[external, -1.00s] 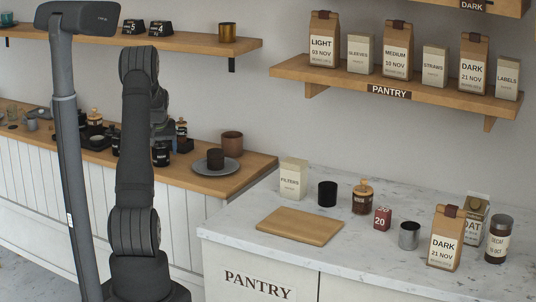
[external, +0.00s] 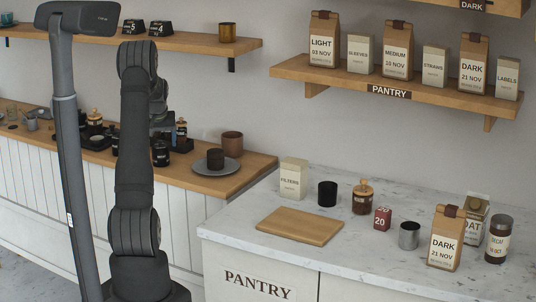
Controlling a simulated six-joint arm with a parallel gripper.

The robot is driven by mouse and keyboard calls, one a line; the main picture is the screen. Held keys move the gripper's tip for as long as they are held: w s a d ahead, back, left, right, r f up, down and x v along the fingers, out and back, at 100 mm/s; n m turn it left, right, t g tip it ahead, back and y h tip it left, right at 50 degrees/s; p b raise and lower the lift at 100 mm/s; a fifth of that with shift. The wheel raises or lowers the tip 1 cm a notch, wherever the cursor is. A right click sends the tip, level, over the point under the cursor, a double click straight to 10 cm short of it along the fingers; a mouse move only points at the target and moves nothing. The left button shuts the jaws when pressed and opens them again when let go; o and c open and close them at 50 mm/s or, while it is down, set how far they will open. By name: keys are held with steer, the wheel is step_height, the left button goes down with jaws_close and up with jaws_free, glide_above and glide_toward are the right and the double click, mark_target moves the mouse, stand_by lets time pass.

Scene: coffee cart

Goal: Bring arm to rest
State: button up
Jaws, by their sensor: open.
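My arm stands upright on its base beside the grey post, with the elbow at the top and the forearm pointing away toward the wooden counter (external: 240,170). My gripper (external: 162,129) is small and mostly hidden behind my own arm; it is open. Its fingertips are hard to make out against the dark things on the counter behind, and I see nothing held in it.
A dark cup (external: 215,159) on a grey saucer (external: 229,168) and a brown canister (external: 232,143) stand right of my arm. The marble counter (external: 350,245) holds a wooden board (external: 300,226), a DARK bag (external: 445,240), a tin (external: 409,236) and several other items. Shelves hang above.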

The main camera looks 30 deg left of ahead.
steer(key=x, duration=0.5)
steer(key=shift+f, duration=0.1)
step_height(320, 180, up, 5)
steer(key=shift+d+f, duration=0.1)
steer(key=shift+f, duration=0.05)
steer(key=d+r, duration=1.2)
steer(key=d+m+h, duration=0.3)
steer(key=d+m, duration=0.6)
steer(key=d, duration=3.1)
steer(key=shift+s+t, duration=0.3)
steer(key=shift+t, duration=0.1)
